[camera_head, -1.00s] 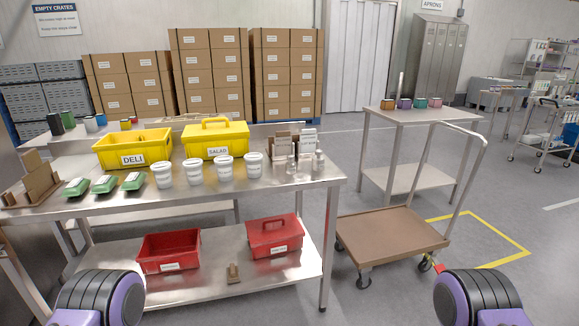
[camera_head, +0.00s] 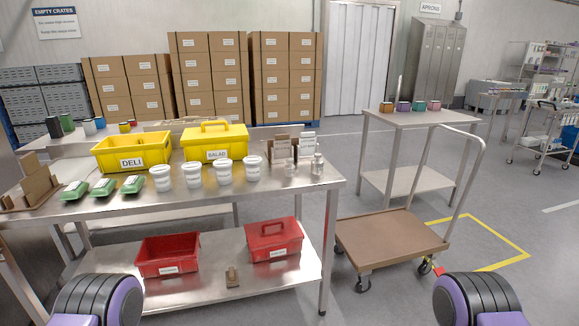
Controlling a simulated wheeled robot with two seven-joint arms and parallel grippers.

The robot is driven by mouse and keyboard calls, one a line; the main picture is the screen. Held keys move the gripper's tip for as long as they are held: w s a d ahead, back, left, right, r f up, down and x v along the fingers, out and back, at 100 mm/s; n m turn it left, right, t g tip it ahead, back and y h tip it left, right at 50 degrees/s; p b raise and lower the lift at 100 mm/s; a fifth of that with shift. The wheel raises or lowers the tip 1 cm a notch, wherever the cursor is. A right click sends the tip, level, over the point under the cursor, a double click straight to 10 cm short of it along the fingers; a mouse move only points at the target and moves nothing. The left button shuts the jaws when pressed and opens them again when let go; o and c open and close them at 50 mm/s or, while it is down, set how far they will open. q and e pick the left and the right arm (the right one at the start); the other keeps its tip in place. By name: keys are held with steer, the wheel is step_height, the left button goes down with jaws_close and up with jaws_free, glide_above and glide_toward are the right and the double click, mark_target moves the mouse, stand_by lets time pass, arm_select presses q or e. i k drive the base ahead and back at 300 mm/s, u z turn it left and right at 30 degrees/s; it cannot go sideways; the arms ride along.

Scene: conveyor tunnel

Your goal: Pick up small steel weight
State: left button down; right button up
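A small shiny steel weight (camera_head: 318,164) stands upright near the right end of the steel work table (camera_head: 262,189). A smaller, fainter metal piece (camera_head: 289,168) seems to stand to its left, in front of the brown and white card holders; it is too small to tell clearly. My two arms show only as dark, purple-rimmed joints at the bottom left and bottom right. Neither gripper is in the picture, so their fingers are hidden from me.
White tubs (camera_head: 223,174), green packs (camera_head: 103,187), a yellow DELI bin (camera_head: 132,162) and a yellow SALAD box (camera_head: 217,155) share the table top. Red boxes (camera_head: 168,269) sit on the lower shelf. A brown cart (camera_head: 391,241) stands right of the table.

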mark_target(290, 168)
steer(key=z, duration=1.75)
steer(key=i, duration=1.6)
steer(key=u, duration=1.9)
